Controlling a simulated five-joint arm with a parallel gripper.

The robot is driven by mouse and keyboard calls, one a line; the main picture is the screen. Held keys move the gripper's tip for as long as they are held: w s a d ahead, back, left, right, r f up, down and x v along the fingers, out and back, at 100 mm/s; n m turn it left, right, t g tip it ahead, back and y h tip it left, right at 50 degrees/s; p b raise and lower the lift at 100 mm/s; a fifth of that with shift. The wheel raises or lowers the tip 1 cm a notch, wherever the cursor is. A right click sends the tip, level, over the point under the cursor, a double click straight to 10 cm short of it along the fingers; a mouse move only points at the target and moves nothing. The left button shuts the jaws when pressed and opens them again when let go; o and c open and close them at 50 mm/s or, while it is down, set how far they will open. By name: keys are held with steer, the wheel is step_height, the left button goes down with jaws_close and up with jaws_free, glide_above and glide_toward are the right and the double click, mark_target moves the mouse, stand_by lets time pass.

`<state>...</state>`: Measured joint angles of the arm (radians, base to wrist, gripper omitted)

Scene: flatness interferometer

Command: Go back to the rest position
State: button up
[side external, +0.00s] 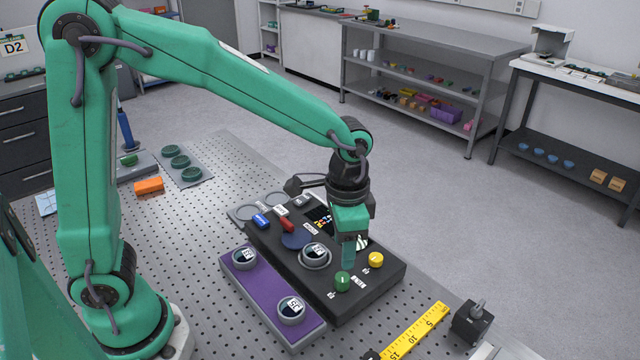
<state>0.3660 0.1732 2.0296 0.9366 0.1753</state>
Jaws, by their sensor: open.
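My gripper (349,250) points down over the black interferometer box (375,295), above its top face near the green knob (342,281). The gripper is open, and I see nothing held in it. Its fingertips overlap the box in the picture, so I cannot tell whether they touch it. On the box are a yellow knob (376,259), a round grey-rimmed piece with a label (315,256), a red piece (287,225), a blue piece (261,221) and a small dark screen, partly hidden by the gripper.
A purple tray (262,296) in front of the box holds two ringed pieces (291,310). A yellow ruler (414,328) and a small black block (471,322) lie at the right. An orange block (149,186) lies at the left. The perforated table (190,235) is clear between.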

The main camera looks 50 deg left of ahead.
steer(key=shift+a+r, duration=0.1)
stand_by(0.4)
steer(key=s+a+r+n+t, duration=0.5)
steer(key=s+a+r, duration=0.5)
steer(key=s+a, duration=0.3)
steer(key=shift+a+r+n+t, duration=0.2)
steer(key=shift+r+n+t, duration=0.1)
steer(key=shift+n, duration=0.3)
